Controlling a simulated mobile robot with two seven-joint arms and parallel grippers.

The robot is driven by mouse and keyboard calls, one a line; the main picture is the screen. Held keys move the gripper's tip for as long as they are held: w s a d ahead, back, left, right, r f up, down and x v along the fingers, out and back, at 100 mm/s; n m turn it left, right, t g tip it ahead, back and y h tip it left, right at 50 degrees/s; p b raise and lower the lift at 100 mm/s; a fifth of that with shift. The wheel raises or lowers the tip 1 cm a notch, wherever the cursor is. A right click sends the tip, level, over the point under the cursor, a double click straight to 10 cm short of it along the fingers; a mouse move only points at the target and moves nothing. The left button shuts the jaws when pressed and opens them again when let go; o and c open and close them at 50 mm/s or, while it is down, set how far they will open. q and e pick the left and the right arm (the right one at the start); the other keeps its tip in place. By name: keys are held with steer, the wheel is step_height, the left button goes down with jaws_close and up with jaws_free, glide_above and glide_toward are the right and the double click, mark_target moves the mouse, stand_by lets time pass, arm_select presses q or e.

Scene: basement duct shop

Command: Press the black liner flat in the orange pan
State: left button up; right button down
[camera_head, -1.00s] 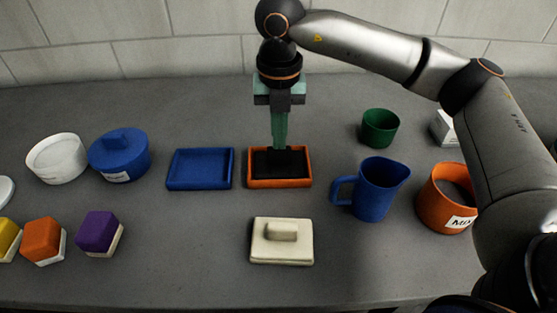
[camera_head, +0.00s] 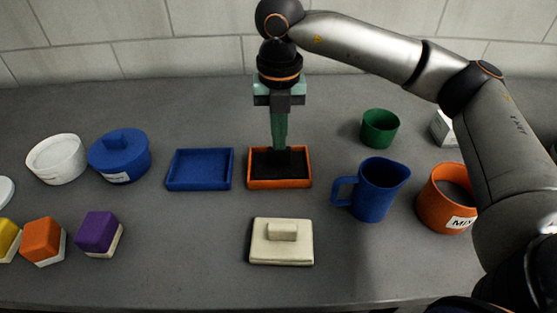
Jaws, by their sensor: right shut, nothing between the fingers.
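The orange pan (camera_head: 280,184) is a shallow rectangular tray in the middle of the counter. The black liner (camera_head: 264,164) lies inside it, below the rim, and looks flat on the part I can see. My right gripper (camera_head: 282,154) points straight down over the pan from behind. Its fingers are shut with nothing between them, and the dark tips are at the liner, seemingly touching it. The tips blend with the black liner, so the exact contact is hard to see. My left gripper is not in view.
A blue tray (camera_head: 200,184) is just left of the pan, and a blue pitcher (camera_head: 380,190) stands to its right. A cream lidded block (camera_head: 281,252) sits in front. A green cup (camera_head: 380,128) and an orange pot (camera_head: 440,205) are at right. Blocks and round containers are at left.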

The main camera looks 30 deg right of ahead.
step_height(320, 180, up, 8)
steer(key=p, duration=0.5)
steer(key=shift+p, duration=0.4)
steer(key=shift+f, duration=0.15)
